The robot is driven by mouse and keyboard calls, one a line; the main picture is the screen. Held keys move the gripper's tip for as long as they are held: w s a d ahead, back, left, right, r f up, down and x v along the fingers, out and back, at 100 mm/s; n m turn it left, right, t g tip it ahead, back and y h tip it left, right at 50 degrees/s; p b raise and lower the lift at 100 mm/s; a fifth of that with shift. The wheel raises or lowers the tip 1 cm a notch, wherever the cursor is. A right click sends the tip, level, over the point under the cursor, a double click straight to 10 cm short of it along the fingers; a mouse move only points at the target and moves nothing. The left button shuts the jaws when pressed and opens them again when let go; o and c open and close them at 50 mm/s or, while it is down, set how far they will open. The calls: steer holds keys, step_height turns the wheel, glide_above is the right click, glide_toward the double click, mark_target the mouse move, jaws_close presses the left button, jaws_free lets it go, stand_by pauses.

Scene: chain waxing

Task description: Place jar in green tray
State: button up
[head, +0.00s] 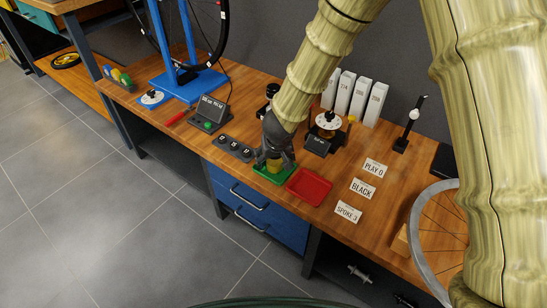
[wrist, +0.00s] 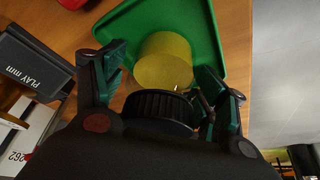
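The jar, a yellow cylinder (wrist: 165,65) with a black ribbed lid (wrist: 158,108), stands over the green tray (wrist: 203,22) in the wrist view and appears to rest on its floor. In the head view the yellow jar (head: 274,165) shows below my gripper, inside the green tray (head: 264,175) near the bench's front edge. My gripper (head: 272,157) points down over the tray. In the wrist view its two fingers (wrist: 162,66) stand on either side of the jar, with a narrow gap visible on each side. The contact under the lid is partly hidden.
A red tray (head: 309,187) lies right beside the green tray. Label cards (head: 362,188) stand to the right, and a row of dark blocks (head: 234,148) to the left. A scale-like device (head: 318,144) and white binders (head: 358,97) are behind. A wheel (head: 440,230) stands at the right.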

steer(key=shift+r, duration=0.1)
steer(key=shift+r, duration=0.3)
steer(key=p+v, duration=0.5)
steer(key=v, duration=0.6)
steer(key=shift+s+r, duration=0.15)
steer(key=shift+s, duration=0.1)
steer(key=shift+d, duration=0.1)
